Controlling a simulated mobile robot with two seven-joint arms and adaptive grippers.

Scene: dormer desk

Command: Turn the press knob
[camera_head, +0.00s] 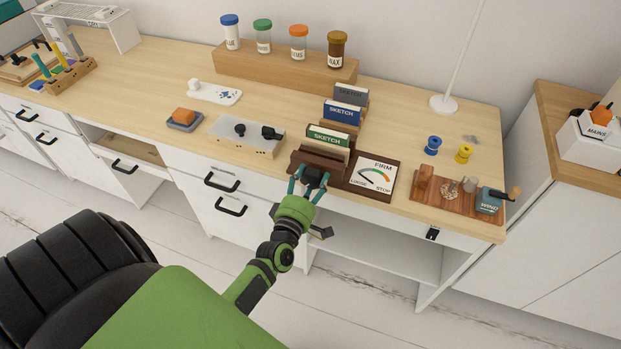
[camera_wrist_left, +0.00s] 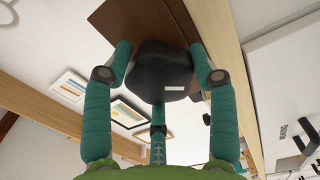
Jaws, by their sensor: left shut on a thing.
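The press (camera_head: 332,158) is a dark brown wooden block at the front edge of the desk, with a green sketch book (camera_head: 328,137) upright in it. Its dial (camera_head: 376,175) reads from loose to firm to stop. The black press knob (camera_head: 314,177) faces the front; it fills the middle of the left wrist view (camera_wrist_left: 163,72), with a small white mark on it. My left gripper (camera_head: 311,181) is shut on the knob, one teal finger on each side; its fingers also show in the left wrist view (camera_wrist_left: 162,70). My right gripper is not in view.
A winding unit (camera_head: 487,201) on a wooden board stands right of the dial. More sketch books (camera_head: 342,112) stand behind the press. Open shelves (camera_head: 375,252) are below the desk.

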